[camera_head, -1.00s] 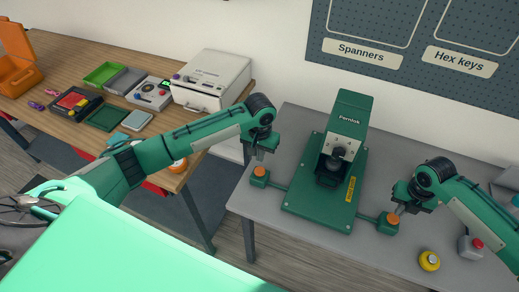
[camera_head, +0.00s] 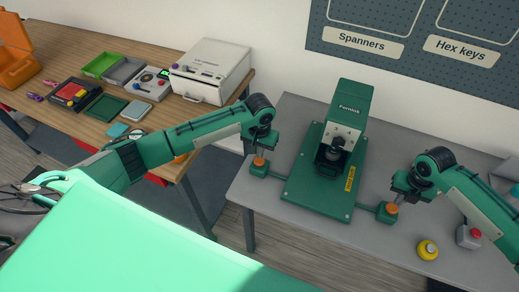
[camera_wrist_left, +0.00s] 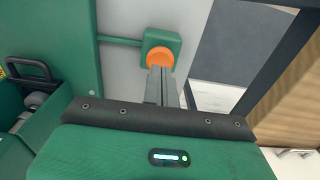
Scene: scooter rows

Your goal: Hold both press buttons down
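A green press (camera_head: 342,130) stands on a green base plate on the grey table. A left press button (camera_head: 259,162), orange on a small green box, is joined to the plate by a bar. A matching right press button (camera_head: 391,209) is on the other side. My left gripper (camera_head: 261,153) points down at the left button, its tips at or just above the orange cap. The left wrist view shows its two fingers together over the orange cap (camera_wrist_left: 160,57), holding nothing. My right gripper (camera_head: 398,200) is close over the right button; its small fingers are hard to make out. Contact is unclear at both buttons.
A yellow round button (camera_head: 428,250) and a grey box with a red button (camera_head: 469,236) lie near the right arm. A wooden bench (camera_head: 190,125) at the left holds trays and a white machine (camera_head: 210,70). The grey table's front edge is close to the left button.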

